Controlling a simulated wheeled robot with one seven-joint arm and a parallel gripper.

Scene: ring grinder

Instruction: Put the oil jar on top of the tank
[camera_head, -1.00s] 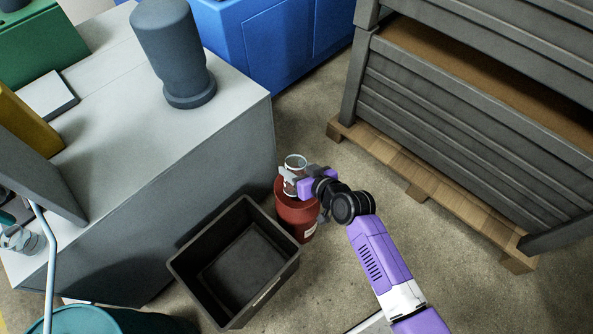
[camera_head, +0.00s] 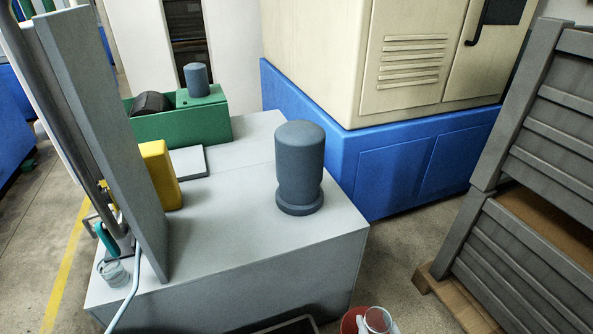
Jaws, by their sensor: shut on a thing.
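The oil jar (camera_head: 377,319), a clear glass jar, shows at the bottom edge, just right of centre. Only its top part is in view. My gripper (camera_head: 380,328) is shut on it; just a sliver of the gripper shows beside the jar, and the rest is cut off below. The jar is in front of the tank's near right corner, lower than the top and apart from it. The tank (camera_head: 235,235) is a large grey box with a flat light top. A dark blue-grey motor-like cylinder (camera_head: 300,165) stands on that top.
Another glass jar (camera_head: 113,272) stands at the top's left corner by an upright grey panel (camera_head: 105,140). A yellow block (camera_head: 159,174) and green box (camera_head: 180,125) are farther back. The front middle of the top is clear. A red bin (camera_head: 350,322) is below; grey crates (camera_head: 530,230) stand right.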

